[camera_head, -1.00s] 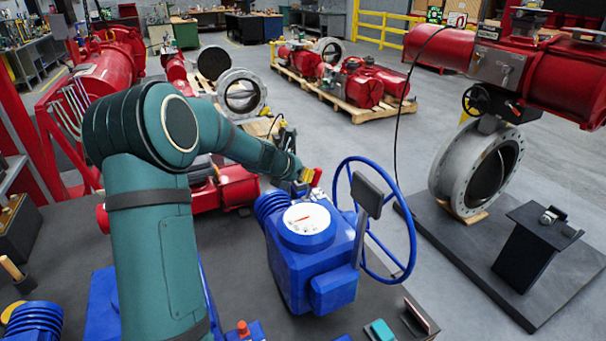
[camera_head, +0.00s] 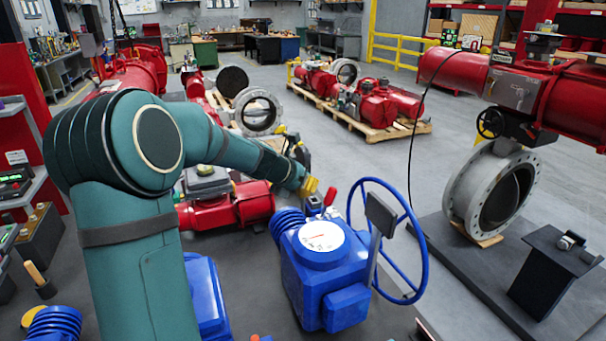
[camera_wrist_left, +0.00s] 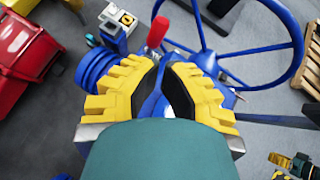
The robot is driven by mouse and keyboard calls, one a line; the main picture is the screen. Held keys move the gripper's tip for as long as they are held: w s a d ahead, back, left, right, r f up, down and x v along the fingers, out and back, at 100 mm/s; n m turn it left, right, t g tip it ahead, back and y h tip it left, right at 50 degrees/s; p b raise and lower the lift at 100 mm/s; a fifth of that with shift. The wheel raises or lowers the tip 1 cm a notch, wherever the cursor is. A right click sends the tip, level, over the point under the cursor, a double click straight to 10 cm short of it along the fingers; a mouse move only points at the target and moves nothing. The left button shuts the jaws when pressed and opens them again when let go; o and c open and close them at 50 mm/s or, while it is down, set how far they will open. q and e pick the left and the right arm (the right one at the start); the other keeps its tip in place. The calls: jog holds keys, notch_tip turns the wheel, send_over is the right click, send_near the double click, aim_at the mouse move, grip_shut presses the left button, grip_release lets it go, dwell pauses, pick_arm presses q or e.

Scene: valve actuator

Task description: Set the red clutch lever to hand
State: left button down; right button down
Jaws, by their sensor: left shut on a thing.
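The blue valve actuator (camera_head: 330,275) has a white round dial (camera_head: 322,237) on top and a blue handwheel (camera_head: 412,245) on its right side. The red clutch lever (camera_head: 330,196) stands up behind the dial. In the left wrist view the lever (camera_wrist_left: 157,32) shows just beyond the fingertips, tilted a little right. My left gripper (camera_head: 311,192) is at the lever. In the wrist view its yellow fingers with dark pads (camera_wrist_left: 163,62) converge at the lever's lower part and are shut on it. The exact contact is hard to see.
The handwheel rim and a dark flat plate (camera_head: 380,214) stand close to the right of the lever. Blue ribbed housing (camera_head: 287,222) lies to its left. Red actuators (camera_head: 235,206) stand behind. A large grey valve (camera_head: 492,190) is at the right, across open floor.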

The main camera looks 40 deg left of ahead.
pick_arm(q)
jog(key=r, duration=0.1)
jog(key=s+r, duration=0.1)
jog(key=r, duration=0.1)
jog(key=shift+s+d+r, duration=0.2)
jog(key=shift+s+r, duration=0.15)
jog(key=shift+f, duration=0.1)
dwell(0.3)
